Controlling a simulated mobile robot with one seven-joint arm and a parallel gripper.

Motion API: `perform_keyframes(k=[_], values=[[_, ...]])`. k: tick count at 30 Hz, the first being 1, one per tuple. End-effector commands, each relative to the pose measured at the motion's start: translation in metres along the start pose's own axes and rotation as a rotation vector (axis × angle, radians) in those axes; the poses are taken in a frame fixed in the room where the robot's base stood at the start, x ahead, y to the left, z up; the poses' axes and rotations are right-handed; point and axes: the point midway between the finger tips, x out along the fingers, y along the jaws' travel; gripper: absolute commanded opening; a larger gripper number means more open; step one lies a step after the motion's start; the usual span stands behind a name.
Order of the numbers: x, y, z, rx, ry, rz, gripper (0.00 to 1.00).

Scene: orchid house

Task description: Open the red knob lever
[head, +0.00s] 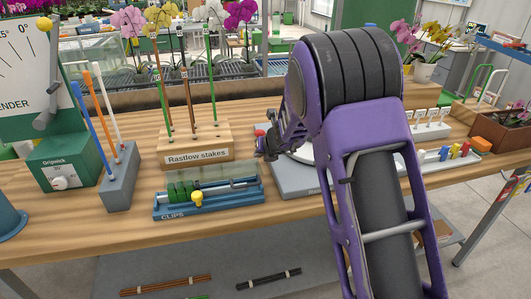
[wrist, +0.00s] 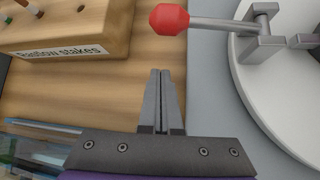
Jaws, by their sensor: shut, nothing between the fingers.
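The lever is a grey metal rod with a red knob (wrist: 169,19) on its end, at the top of the wrist view. Its other end meets a grey bracket (wrist: 262,42) on a white round plate (wrist: 245,85). In the head view only a small bit of red (head: 260,132) shows beside my arm. My gripper (wrist: 161,75) is shut and empty, its two fingers together and pointing toward the knob. A gap lies between the fingertips and the knob. In the head view my gripper (head: 265,150) is near the left edge of the grey base, and my arm hides much of the plate.
The Rastlow stakes block (head: 194,145) with tall stakes stands left of my gripper. A blue clips tray (head: 208,197) lies at the front. A grey base (head: 290,180) carries the plate. Small coloured pieces (head: 453,152) stand at the right. Bare wood (wrist: 120,85) lies beside the fingers.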

Motion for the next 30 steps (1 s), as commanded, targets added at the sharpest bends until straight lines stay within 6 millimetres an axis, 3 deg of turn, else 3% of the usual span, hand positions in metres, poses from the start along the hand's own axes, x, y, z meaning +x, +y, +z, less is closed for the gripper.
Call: perform_keyframes(k=[1,3,9,30], values=[[-0.009,0.001,0.016,-0.003,-0.004,-0.001,0.00],[-0.012,0.001,0.024,-0.003,-0.002,-0.001,0.00],[-0.016,0.001,0.037,-0.001,-0.001,0.000,0.00],[-0.015,0.008,0.041,0.017,-0.001,0.016,0.00]])
